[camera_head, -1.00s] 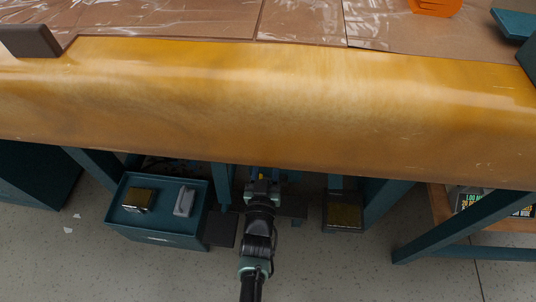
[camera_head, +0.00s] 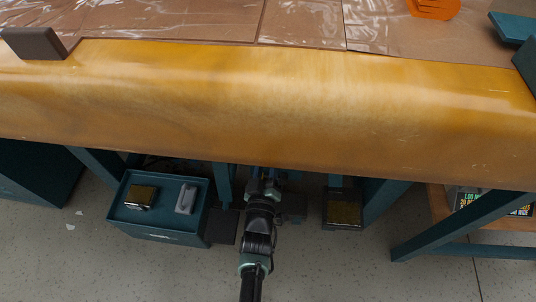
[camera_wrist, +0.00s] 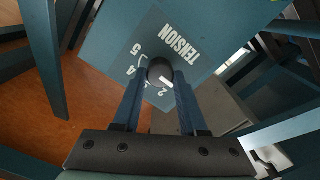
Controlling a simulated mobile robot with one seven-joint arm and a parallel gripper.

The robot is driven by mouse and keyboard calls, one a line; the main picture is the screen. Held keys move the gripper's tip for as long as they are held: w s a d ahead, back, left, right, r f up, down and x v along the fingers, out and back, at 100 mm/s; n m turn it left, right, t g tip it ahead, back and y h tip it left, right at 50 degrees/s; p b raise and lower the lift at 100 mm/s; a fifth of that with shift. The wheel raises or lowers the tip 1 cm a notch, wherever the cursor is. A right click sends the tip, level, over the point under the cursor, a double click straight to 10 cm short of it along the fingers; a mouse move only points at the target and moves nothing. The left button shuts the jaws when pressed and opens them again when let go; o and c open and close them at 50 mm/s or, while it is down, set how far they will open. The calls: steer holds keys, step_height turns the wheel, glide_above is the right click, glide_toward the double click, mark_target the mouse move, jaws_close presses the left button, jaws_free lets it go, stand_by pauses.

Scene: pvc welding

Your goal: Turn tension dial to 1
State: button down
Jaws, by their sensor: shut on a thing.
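In the wrist view the teal panel marked TENSION (camera_wrist: 118,28) carries a round dark dial (camera_wrist: 159,68) with a short white pointer mark. The mark points down and to the right. The digits 5, 4 and 2 show around the dial's left and lower side; I cannot make out a 1, and my right finger covers part of the panel there. My gripper (camera_wrist: 160,78) is shut on the dial, one finger on each side. In the head view my gripper (camera_head: 262,185) reaches under the yellow bench edge, and the dial is hidden.
The wide yellow bench edge (camera_head: 270,110) hangs over my arm. A teal tray box (camera_head: 160,222) with two small items stands at the left. A foot pedal (camera_head: 343,209) stands at the right. Teal bench legs flank the space.

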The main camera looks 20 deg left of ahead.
steer(key=shift+f, duration=0.1)
steer(key=shift+c, duration=2.2)
jaws_free()
steer(key=p+v, duration=0.5)
steer(key=v, duration=0.8)
